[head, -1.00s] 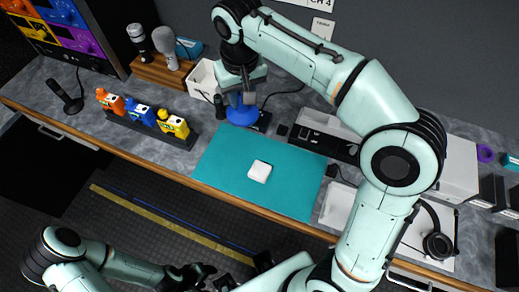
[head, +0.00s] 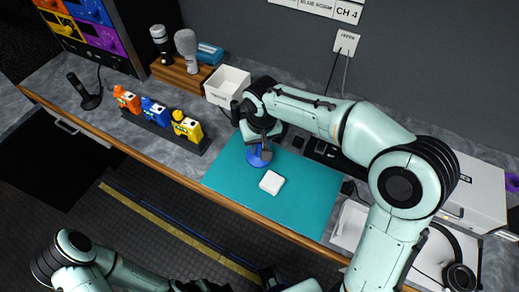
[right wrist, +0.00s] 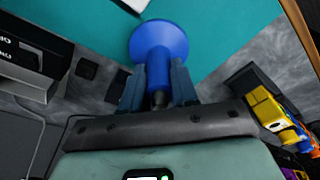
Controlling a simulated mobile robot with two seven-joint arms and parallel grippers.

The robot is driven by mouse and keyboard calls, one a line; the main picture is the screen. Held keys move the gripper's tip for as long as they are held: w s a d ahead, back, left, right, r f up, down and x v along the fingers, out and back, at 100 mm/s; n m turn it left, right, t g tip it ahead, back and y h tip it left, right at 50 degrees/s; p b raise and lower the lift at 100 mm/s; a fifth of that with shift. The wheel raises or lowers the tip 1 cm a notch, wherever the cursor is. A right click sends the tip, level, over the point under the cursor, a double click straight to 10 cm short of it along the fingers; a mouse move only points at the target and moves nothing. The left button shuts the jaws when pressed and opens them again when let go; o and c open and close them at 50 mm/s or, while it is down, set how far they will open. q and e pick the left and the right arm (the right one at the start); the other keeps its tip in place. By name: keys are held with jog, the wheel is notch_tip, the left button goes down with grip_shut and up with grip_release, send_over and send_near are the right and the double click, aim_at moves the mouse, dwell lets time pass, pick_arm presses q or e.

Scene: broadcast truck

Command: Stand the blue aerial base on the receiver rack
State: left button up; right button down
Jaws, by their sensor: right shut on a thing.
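The blue aerial base (head: 258,158) has a wide round foot and a narrower body. My right gripper (head: 263,146) is shut on its narrow end, over the back left part of the teal mat (head: 312,197). In the right wrist view the fingers (right wrist: 157,88) close on both sides of the blue base (right wrist: 160,45). I cannot tell whether its foot touches the mat. The receiver rack, a dark unit with white CH labels, shows at the left of the right wrist view (right wrist: 28,62); my right arm hides much of it in the head view. My left gripper (head: 203,286) is cut off by the bottom edge.
A white block (head: 271,182) lies on the mat close to the blue base. Orange, blue and yellow packs (head: 187,127) stand on a dark holder at left. A white bin (head: 228,84) is behind. Headphones (head: 459,277) lie at right. The mat's front half is clear.

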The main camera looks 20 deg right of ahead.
aim_at(259, 150)
jog(key=shift+f, duration=1.55)
jog(key=shift+f, duration=0.15)
jog(key=c, duration=0.9)
grip_release()
jog(key=shift+o, duration=0.2)
